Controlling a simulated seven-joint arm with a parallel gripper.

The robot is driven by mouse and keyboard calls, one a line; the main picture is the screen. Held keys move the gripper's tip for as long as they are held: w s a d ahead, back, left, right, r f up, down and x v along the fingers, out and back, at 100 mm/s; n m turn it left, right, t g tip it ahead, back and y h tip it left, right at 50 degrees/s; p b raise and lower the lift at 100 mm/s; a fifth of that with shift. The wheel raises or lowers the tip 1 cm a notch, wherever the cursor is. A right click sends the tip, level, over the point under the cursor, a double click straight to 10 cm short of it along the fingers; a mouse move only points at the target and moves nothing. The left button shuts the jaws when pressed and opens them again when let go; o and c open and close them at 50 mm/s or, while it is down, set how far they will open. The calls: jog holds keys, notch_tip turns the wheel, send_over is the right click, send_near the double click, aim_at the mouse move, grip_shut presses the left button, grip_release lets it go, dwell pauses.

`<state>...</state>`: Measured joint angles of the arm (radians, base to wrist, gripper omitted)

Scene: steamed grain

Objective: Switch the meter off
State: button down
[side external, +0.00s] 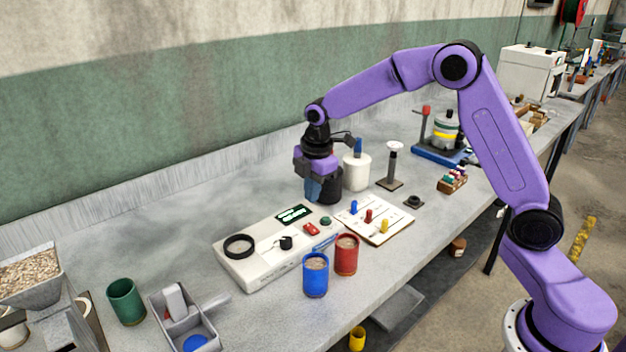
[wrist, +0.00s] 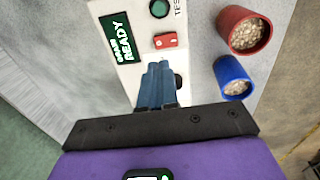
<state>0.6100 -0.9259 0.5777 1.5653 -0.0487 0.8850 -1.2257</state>
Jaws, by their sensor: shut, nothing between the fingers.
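The meter is a long white box (side external: 255,265) on the grey bench, with its top panel partly in the wrist view (wrist: 128,75). Its dark display (wrist: 121,38) is lit with pale text that includes "READY". A red rocker switch (wrist: 166,40) sits beside the display, next to a green button (wrist: 159,9); the switch also shows in the side view (side external: 311,229). My gripper (side external: 313,198) is shut and empty, pointing down above the far side of the meter. In the wrist view its blue fingertips (wrist: 158,68) overlap the panel just below the switch, hiding part of it.
A blue cup (side external: 315,277) and a red cup (side external: 346,257) of grain stand close in front of the meter. A board with coloured pegs (side external: 373,221) lies to its right. A white bottle (side external: 356,172) stands behind, near my gripper.

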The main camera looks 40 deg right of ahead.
aim_at(309, 226)
jog(key=f, duration=0.5)
jog(key=w+f, duration=0.1)
jog(key=f, duration=0.2)
jog(key=shift+f, duration=0.1)
jog(key=shift+f, duration=0.25)
jog(key=shift+s, duration=0.1)
jog(key=shift+s+r, duration=0.1)
jog(key=shift+s, duration=0.6)
jog(key=shift+r, duration=0.1)
jog(key=shift+r, duration=0.5)
notch_tip(309, 226, up, 13)
jog(key=s, duration=0.1)
jog(key=shift+s, duration=0.3)
jog(key=shift+f, duration=0.1)
jog(key=shift+w+d, duration=0.1)
jog(key=shift+w, duration=0.65)
